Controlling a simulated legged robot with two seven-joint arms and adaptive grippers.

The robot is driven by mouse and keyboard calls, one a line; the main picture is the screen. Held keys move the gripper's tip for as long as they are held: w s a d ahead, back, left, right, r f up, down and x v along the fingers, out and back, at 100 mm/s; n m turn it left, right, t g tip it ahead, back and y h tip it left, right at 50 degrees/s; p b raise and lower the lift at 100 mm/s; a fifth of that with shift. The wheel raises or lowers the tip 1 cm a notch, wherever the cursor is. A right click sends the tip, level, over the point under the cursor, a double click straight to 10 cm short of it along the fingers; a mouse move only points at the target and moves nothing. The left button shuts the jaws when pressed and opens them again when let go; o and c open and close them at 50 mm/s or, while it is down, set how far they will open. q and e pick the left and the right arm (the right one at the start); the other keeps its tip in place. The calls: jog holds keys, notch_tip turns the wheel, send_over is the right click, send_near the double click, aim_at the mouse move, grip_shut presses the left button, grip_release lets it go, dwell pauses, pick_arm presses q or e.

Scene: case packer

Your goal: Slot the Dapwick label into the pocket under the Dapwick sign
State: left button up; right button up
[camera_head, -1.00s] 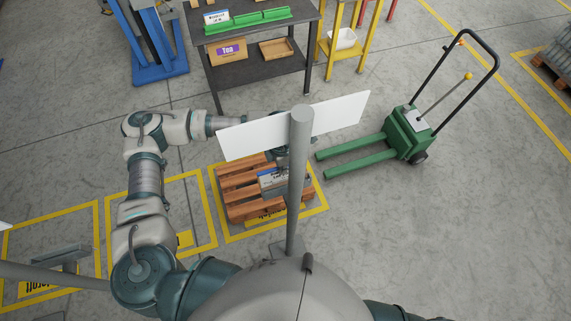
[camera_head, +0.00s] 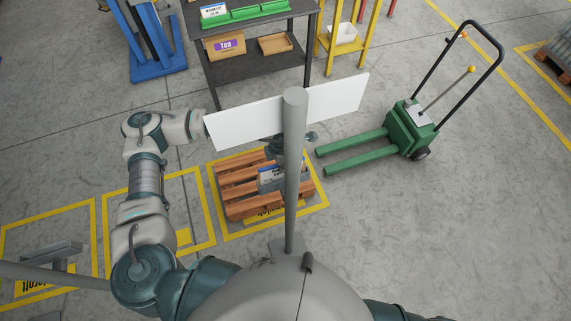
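The sign (camera_head: 240,124) is a white board on a grey post (camera_head: 294,190), seen from its blank back, so no name shows. A blue-and-white label (camera_head: 268,175) stands below it, just left of the post, at a grey holder (camera_head: 284,184) that looks like the pocket. Its print is too small to read, and I cannot tell how fully it sits in the pocket. My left arm reaches behind the sign. My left gripper (camera_head: 275,149) shows in part under the board, above the label; post and board hide its fingertips. My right gripper is out of view.
A wooden pallet (camera_head: 237,191) lies behind the post in a yellow floor frame. A green pallet truck (camera_head: 408,130) stands right. A dark bench (camera_head: 253,72) at the back holds green racks and boxes. Another grey holder (camera_head: 50,254) is at lower left.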

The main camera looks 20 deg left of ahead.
pick_arm(q)
jog(key=o, duration=0.5)
jog(key=shift+s+a+f, duration=0.1)
jog(key=shift+s+a, duration=0.05)
jog(key=shift+d, duration=0.25)
jog(key=shift+d+r, duration=0.1)
jog(key=shift+r, duration=0.3)
jog(key=r, duration=1.1)
jog(key=shift+a+r, duration=0.1)
jog(key=shift+a, duration=0.25)
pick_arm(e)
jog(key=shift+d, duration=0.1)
pick_arm(q)
jog(key=shift+d, duration=0.15)
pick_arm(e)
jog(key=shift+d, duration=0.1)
